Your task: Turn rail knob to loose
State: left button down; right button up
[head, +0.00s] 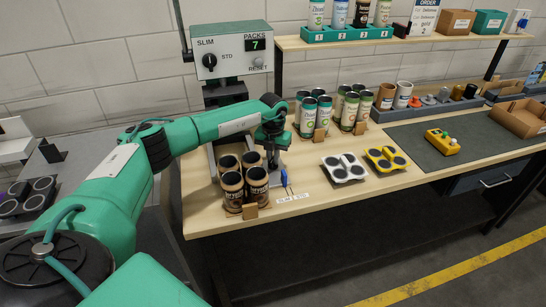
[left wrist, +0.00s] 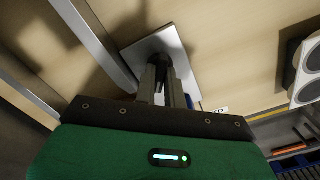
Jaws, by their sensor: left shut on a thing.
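My left gripper (head: 272,162) points down behind the dark cans near the table's left end. In the left wrist view its fingers (left wrist: 162,84) are closed around a small dark part, which I take to be the rail knob (left wrist: 159,92). The fingers hide most of it, so its turn position cannot be read. A square light metal plate (left wrist: 150,47) lies beyond the fingertips. A metal rail (left wrist: 97,38) runs beside it. My right gripper is in neither view.
Dark brown cans (head: 256,182) stand just in front of the gripper. A blue-handled thing (head: 284,178) and a SLIM/STD label (head: 294,197) lie close right. Green-white cans (head: 307,117) stand behind. A grey control box (head: 231,50) is above. A white holder (head: 345,168) sits right.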

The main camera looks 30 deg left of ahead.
pick_arm(q)
jog(key=n, duration=0.5)
jog(key=shift+n+p, duration=0.3)
jog(key=shift+p, duration=0.05)
jog(key=n, duration=0.4)
jog(key=shift+p, duration=0.35)
jog(key=shift+n, duration=0.8)
jog(key=c, duration=1.5)
grip_release()
